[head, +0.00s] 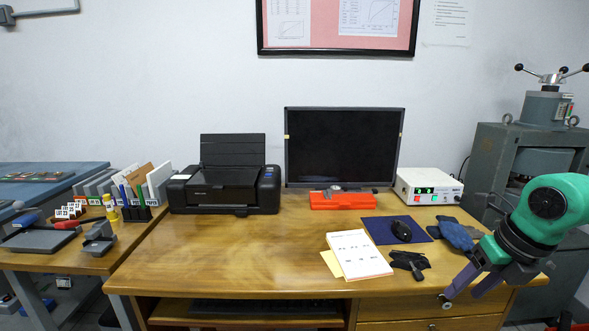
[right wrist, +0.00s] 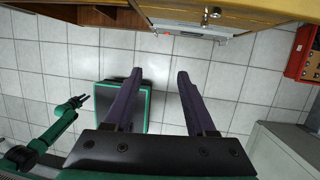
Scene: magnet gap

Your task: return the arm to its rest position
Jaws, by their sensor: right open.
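My right gripper (head: 463,294) is at the right of the head view, in front of the desk's right end. It is open and empty, with its purple fingers pointing down. In the right wrist view its two fingers (right wrist: 159,73) stand apart with only tiled floor and part of my base between and around them. What seems to be my left gripper (right wrist: 80,101) shows small and dark at the left of the right wrist view, apart from the desk; its jaws are too small to judge. The left gripper is not in the head view.
The wooden desk (head: 230,262) holds an orange fixture (head: 345,201), a white power box (head: 428,187), a printer (head: 226,190) and a monitor (head: 342,150). A grey machine (head: 495,160) stands right. A red box (right wrist: 302,55) shows right in the wrist view.

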